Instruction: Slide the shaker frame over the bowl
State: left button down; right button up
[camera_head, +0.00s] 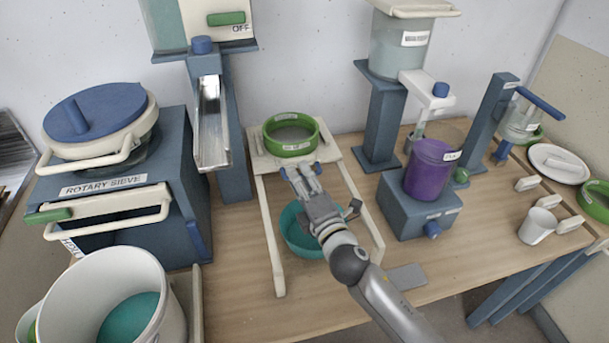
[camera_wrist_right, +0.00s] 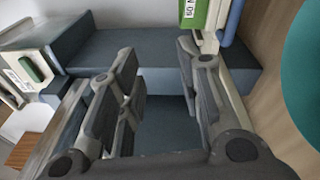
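The shaker frame (camera_head: 270,235) is cream, with two long rails running toward the front of the table. A green round sieve (camera_head: 291,148) sits on its far end. The teal bowl (camera_head: 293,243) shows between the rails, partly hidden by my right arm; a teal part also shows at the right edge of the right wrist view (camera_wrist_right: 305,70). My right gripper (camera_head: 301,174) is at the frame's near crosspiece, just in front of the sieve. Its fingers (camera_wrist_right: 158,68) stand apart in the wrist view, with a cream bar close by the right finger; contact is unclear. My left gripper is out of view.
The blue rotary sieve machine (camera_head: 120,215) stands left of the frame, with a white bucket (camera_head: 122,290) in front. A blue stand with a purple container (camera_head: 428,172) is on the right.

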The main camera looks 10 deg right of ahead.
notch_tip(320, 180, down, 7)
jog(key=s+d+m+g+h, duration=0.1)
jog(key=d+m+g+h, duration=0.1)
jog(key=d+m+h, duration=0.15)
jog(key=w+a+f, duration=0.1)
jog(key=w, duration=0.9)
jog(key=shift+f+p, duration=0.3)
jog(key=shift+f, duration=0.1)
jog(key=shift+w+m+y, duration=0.1)
jog(key=shift+m+y, duration=0.15)
jog(key=shift+c, duration=0.3)
grip_shut()
